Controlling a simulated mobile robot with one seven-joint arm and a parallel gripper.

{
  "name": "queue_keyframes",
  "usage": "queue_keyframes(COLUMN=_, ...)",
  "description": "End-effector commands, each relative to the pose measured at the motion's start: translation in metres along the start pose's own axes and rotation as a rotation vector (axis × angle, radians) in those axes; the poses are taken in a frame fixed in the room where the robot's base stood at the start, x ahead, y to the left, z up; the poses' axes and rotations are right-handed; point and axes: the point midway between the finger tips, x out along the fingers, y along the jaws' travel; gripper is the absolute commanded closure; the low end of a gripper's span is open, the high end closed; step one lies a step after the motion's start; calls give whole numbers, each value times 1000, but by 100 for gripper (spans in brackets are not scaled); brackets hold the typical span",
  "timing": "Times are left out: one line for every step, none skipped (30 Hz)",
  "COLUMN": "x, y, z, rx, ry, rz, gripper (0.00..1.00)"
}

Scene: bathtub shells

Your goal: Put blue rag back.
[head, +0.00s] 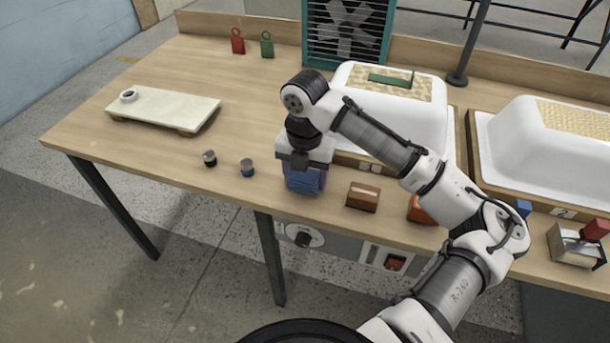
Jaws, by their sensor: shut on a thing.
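The blue rag (303,181) is a folded blue cloth near the front edge of the wooden workbench. My gripper (301,172) points down over it and is shut on it. The gripper body hides the rag's upper part. I cannot tell whether the rag's underside touches the bench top.
White tub shells (395,115) stand behind and right. A pale board (163,110) with a tape roll lies at left. A fan (348,32) stands behind.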

Motion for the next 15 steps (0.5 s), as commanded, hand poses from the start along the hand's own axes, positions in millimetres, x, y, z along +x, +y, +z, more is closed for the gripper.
queue_keyframes(x=4, y=0, z=0, rx=0, ry=1, rz=0, gripper=60)
queue_keyframes(x=5, y=0, z=0, rx=0, ry=0, rz=0, gripper=60)
queue_keyframes(x=6, y=0, z=0, rx=-1, ry=0, rz=0, gripper=60)
queue_keyframes(x=6, y=0, z=0, rx=-1, ry=-1, rz=0, gripper=60)
queue_keyframes(x=6, y=0, z=0, rx=-1, ry=-1, rz=0, gripper=60)
queue_keyframes(x=6, y=0, z=0, rx=-1, ry=-1, rz=0, gripper=60)
queue_keyframes(x=6, y=0, z=0, rx=-1, ry=-1, rz=0, gripper=60)
queue_keyframes(x=6, y=0, z=0, rx=-1, ry=-1, rz=0, gripper=60)
queue_keyframes(x=6, y=0, z=0, rx=-1, ry=0, rz=0, gripper=60)
queue_keyframes(x=7, y=0, z=0, rx=-1, ry=0, rz=0, gripper=60)
queue_keyframes(x=8, y=0, z=0, rx=-1, ry=0, rz=0, gripper=60)
queue_keyframes(x=9, y=0, z=0, rx=-1, ry=0, rz=1, gripper=60)
queue_keyframes(x=10, y=0, z=0, rx=-1, ry=0, rz=1, gripper=60)
queue_keyframes(x=11, y=0, z=0, rx=-1, ry=0, rz=1, gripper=60)
queue_keyframes(x=11, y=0, z=0, rx=-1, ry=-1, rz=1, gripper=36)
